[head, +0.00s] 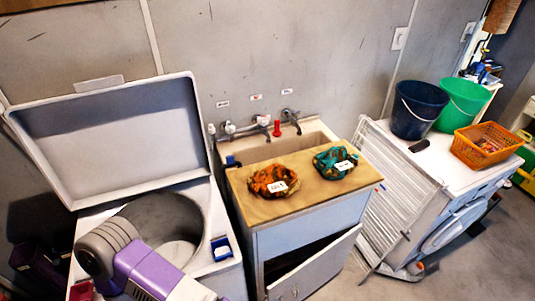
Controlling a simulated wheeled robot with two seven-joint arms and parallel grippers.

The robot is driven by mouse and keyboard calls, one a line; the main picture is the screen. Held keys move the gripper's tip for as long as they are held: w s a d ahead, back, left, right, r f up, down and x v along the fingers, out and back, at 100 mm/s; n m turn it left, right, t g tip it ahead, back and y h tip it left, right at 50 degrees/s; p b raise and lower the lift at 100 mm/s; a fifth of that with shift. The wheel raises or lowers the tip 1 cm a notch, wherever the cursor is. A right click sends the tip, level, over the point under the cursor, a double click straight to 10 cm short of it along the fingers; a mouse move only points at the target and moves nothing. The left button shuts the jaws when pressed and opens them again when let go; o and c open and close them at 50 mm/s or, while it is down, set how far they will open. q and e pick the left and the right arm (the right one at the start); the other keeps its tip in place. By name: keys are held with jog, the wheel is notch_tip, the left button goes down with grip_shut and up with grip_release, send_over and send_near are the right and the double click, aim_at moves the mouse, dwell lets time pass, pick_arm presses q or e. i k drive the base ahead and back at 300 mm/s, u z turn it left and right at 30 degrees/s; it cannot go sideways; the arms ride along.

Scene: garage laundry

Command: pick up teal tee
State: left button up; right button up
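The teal tee (326,162) is a crumpled teal bundle with some orange-brown patches and a white tag. It lies on the tan counter board (300,202) in front of the sink, toward the board's back right. A crumpled orange-brown bundle (262,178), also with a white tag, lies to its left with a gap between them. A purple and grey link of my arm shows at the lower left, over the open washer. No fingertips of either gripper show, and nothing is seen touching the teal tee.
The open-lidded washer (207,213) stands left of the sink (288,143). A white drying rack (385,200) leans right of the counter. Blue (417,112) and green (461,105) buckets and an orange basket (487,145) stand farther right. The cabinet door (315,268) below hangs open.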

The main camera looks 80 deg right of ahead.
aim_at(334, 163)
jog(key=u, duration=0.35)
jog(key=k, duration=1.65)
jog(key=z, duration=0.45)
